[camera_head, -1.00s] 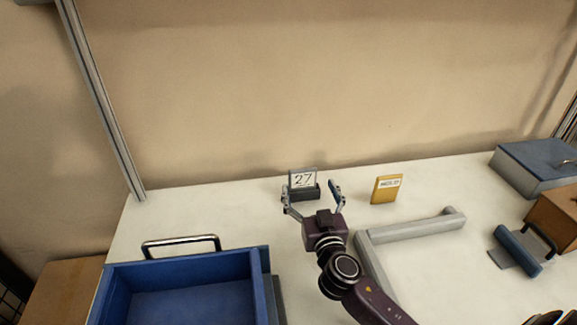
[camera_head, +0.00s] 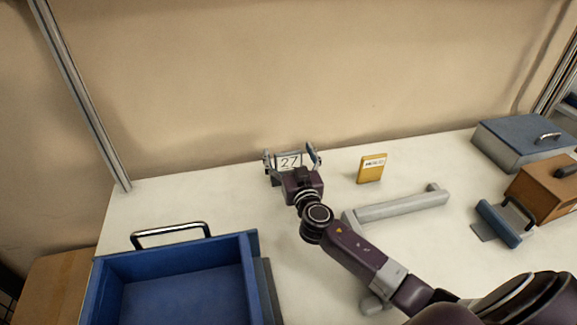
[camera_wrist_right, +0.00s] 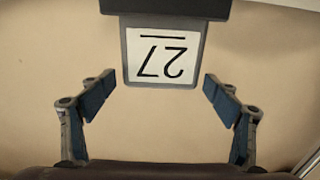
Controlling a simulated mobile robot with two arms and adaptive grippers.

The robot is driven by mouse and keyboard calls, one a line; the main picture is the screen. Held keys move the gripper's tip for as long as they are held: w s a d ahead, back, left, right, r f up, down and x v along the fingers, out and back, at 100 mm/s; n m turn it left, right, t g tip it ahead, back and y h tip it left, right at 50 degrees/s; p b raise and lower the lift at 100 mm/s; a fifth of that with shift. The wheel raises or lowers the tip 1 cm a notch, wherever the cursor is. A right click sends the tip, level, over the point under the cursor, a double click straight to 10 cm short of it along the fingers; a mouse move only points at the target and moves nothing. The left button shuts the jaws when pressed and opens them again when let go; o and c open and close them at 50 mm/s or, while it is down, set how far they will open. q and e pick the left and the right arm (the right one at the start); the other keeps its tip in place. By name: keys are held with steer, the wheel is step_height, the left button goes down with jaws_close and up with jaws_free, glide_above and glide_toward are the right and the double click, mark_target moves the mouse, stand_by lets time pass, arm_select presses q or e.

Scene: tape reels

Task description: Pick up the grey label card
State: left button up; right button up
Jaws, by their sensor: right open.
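The grey label card (camera_head: 289,161) has a white face with the number 27 and stands upright in a dark holder at the back of the table. In the right wrist view the card (camera_wrist_right: 161,55) shows upside down, with the dark holder (camera_wrist_right: 166,8) at the top edge. My right gripper (camera_head: 291,158) is open, its fingers on either side of the card. In the right wrist view both fingertips (camera_wrist_right: 161,83) stand apart from the card's sides, near its free edge. The holder is largely hidden behind my gripper in the head view. My left gripper is not in view.
A grey L-shaped bar (camera_head: 405,206) lies nearer. A blue open bin (camera_head: 180,290) is at front left. A blue-lidded box (camera_head: 520,137) and a brown box (camera_head: 545,190) are at right.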

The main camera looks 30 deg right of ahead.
steer(key=c, duration=1.2)
steer(key=shift+c, duration=0.3)
steer(key=shift+r, duration=0.15)
